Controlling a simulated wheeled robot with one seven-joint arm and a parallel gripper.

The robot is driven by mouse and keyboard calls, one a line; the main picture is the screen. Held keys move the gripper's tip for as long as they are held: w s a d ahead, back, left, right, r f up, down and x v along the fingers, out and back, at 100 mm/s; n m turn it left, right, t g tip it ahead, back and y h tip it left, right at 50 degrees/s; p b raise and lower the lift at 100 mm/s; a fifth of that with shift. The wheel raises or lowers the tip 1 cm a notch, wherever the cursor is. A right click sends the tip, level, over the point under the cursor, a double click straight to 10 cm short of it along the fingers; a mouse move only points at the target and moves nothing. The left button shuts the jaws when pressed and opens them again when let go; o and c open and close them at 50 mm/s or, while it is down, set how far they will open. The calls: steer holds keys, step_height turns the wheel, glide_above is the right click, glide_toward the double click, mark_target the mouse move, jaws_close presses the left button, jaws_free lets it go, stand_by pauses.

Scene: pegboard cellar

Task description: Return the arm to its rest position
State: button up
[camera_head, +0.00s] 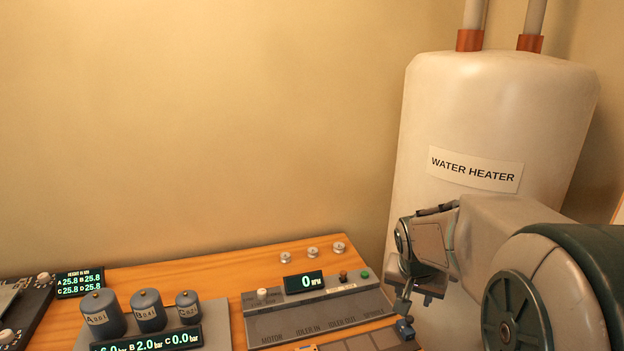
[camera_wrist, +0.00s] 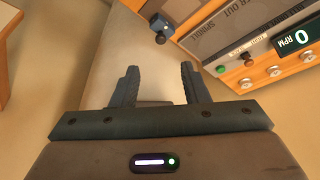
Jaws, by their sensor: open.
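My gripper (camera_wrist: 158,88) shows in the wrist view with its two dark fingers apart and nothing between them. In the head view my gripper (camera_head: 405,302) is at the lower right, at the right end of the wooden bench and in front of the water heater. My arm is bent and reaches in from the right edge. The fingers are small and partly hidden in the head view, and I cannot tell whether they touch the bench there.
The wooden bench (camera_head: 215,266) holds a motor panel (camera_head: 320,312) with a display reading 0 RPM, several knobs, and dark cylinders labelled A, B and C (camera_head: 148,310). The white water heater (camera_head: 490,120) stands behind my arm. The space above the bench is clear.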

steer(key=s+a+r+n+y, duration=0.1)
steer(key=s+a+n, duration=0.2)
steer(key=s+a, duration=0.2)
steer(key=s+a+r+n+y, duration=0.1)
steer(key=s+a+n, duration=0.2)
steer(key=s+a, duration=0.3)
steer(key=s, duration=0.5)
steer(key=shift+s+g, duration=0.3)
steer(key=shift+c, duration=0.5)
